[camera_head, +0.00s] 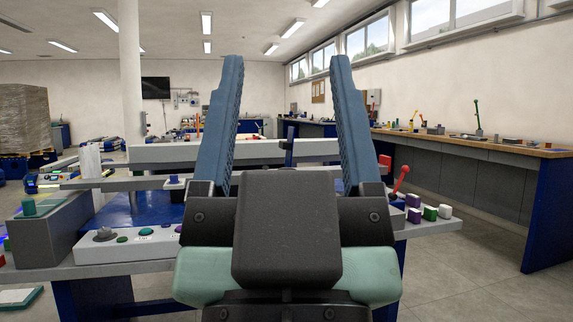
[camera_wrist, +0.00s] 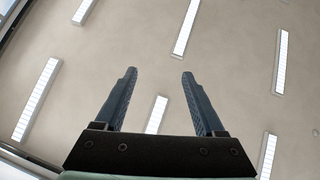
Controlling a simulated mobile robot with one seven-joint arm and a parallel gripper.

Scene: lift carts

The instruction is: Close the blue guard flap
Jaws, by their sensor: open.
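My gripper (camera_head: 286,62) is raised in front of the head camera, its two blue-grey fingers pointing up and wide apart with nothing between them. In the wrist view, my gripper (camera_wrist: 159,75) is open and empty against the ceiling. Behind it stands a grey and blue workstation (camera_head: 120,262). A small dark blue upright piece (camera_head: 289,146) shows between the fingers at the light grey beam. I cannot tell whether it is the guard flap. A blue surface (camera_head: 140,215) lies lower left, partly hidden by my gripper. No flap hinge is clearly visible.
A control box (camera_head: 128,246) with buttons sits on the station's front left edge. A red-handled lever (camera_head: 400,182) and small coloured blocks (camera_head: 430,213) are at its right. A long workbench (camera_head: 470,150) runs along the right wall. Open floor (camera_head: 460,270) lies between bench and station.

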